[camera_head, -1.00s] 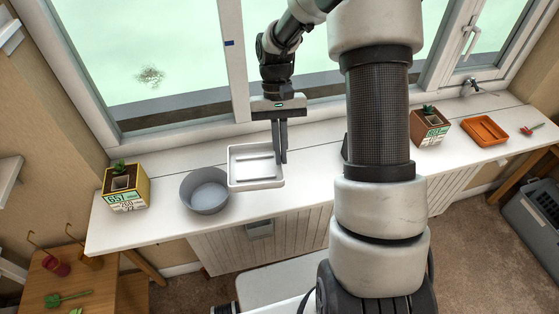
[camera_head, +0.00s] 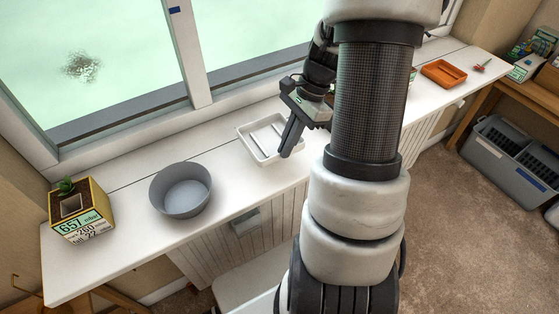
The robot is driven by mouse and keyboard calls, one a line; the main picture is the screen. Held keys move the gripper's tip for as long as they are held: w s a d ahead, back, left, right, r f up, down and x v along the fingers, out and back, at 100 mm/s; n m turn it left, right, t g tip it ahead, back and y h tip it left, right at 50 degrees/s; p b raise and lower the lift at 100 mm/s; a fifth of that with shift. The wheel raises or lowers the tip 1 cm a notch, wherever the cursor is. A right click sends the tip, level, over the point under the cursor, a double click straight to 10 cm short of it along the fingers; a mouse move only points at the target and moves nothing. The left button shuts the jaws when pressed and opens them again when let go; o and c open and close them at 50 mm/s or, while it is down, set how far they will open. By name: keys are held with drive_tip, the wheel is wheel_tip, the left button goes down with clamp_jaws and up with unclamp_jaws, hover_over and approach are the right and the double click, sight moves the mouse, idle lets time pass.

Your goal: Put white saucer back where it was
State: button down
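The white saucer (camera_head: 258,141) is a shallow rectangular dish with raised ribs inside. It is at the white windowsill counter, right of the grey bowl and with a gap between them. My gripper (camera_head: 288,150) is at the saucer's right side, with its dark fingers close together, pointing down at the rim. It appears shut on that rim, as the saucer has moved along with it. Whether the saucer touches the counter or is slightly above it is hard to tell. My arm hides the counter to the right of the gripper.
The grey round bowl (camera_head: 181,190) stands left of the saucer. A yellow plant pot (camera_head: 82,212) is at the far left end. An orange tray (camera_head: 443,73) lies at the far right. The window runs behind the counter (camera_head: 140,172). A grey crate (camera_head: 508,160) stands on the floor.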

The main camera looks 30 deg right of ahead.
drive_tip(key=shift+f+b, duration=0.3)
drive_tip(key=shift+f, duration=2.75)
drive_tip(key=shift+f, duration=0.15)
drive_tip(key=c, duration=2)
unclamp_jaws()
drive_tip(key=p+v, duration=0.1)
drive_tip(key=v, duration=1.1)
